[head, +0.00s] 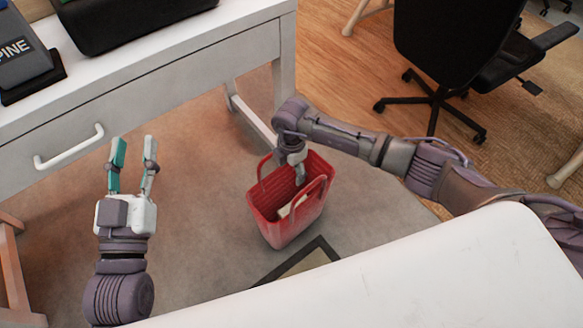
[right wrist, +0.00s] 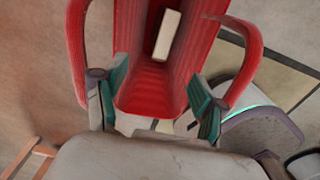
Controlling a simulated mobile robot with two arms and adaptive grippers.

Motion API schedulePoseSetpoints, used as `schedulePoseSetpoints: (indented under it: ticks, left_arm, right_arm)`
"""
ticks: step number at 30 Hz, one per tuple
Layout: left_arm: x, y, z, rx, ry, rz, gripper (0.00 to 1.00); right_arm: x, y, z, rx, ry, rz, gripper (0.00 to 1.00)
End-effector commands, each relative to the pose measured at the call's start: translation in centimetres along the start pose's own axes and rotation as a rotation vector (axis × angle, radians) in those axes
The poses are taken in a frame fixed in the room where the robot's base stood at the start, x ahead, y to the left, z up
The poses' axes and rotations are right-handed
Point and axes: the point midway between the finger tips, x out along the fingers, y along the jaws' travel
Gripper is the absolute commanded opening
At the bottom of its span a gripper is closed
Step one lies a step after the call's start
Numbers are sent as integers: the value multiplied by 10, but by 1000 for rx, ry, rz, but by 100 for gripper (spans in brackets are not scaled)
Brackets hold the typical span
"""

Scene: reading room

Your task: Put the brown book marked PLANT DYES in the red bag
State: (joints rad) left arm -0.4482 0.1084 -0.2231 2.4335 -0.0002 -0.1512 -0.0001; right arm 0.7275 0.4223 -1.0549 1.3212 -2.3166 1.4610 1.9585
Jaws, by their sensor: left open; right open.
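The red bag (head: 283,232) stands open on the floor beside the white desk, its two handles up. A pale cream block (right wrist: 167,35) lies inside the bag in the right wrist view, and a bit of it shows in the head view (head: 292,206). It could be a book's page edge; no cover or title shows. I see no lettering PLANT DYES anywhere. My right gripper (head: 297,170) points down at the bag's mouth, open, with its fingers apart and nothing between them in the right wrist view (right wrist: 160,100). My left gripper (head: 134,152) is open and empty in front of the desk drawer.
The white desk (head: 180,65) holds a grey item lettered PINE (head: 18,50) and a black case (head: 125,20). A drawer handle (head: 68,148) sticks out of its front. A black office chair (head: 455,50) stands at the back right. Floor around the bag is mostly clear.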

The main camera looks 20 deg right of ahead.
Motion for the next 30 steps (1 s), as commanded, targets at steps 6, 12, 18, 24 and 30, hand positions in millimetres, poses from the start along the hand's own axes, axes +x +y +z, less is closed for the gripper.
schedulePoseSetpoints:
  ticks: [6, 12, 18, 24, 30]
  left_arm:
    - [0, 1, -1, -1, 1, 1, 41]
    - [0, 0, 0, -1, 1, 1, 41]
    - [0, 0, 0, -1, 0, 1, 41]
    - [0, 0, 0, 0, 0, 1, 41]
    - [0, 0, 0, 0, 0, 0, 41]
  right_arm:
    - [-3, 0, 0, 0, 0, -1, 70]
    - [-35, 1, 1, -1, -1, 4, 70]
    - [-79, 1, 0, -1, 0, 4, 70]
    - [-109, 0, 0, 0, 0, 1, 70]
    - [-120, 0, 0, 0, 0, 0, 70]
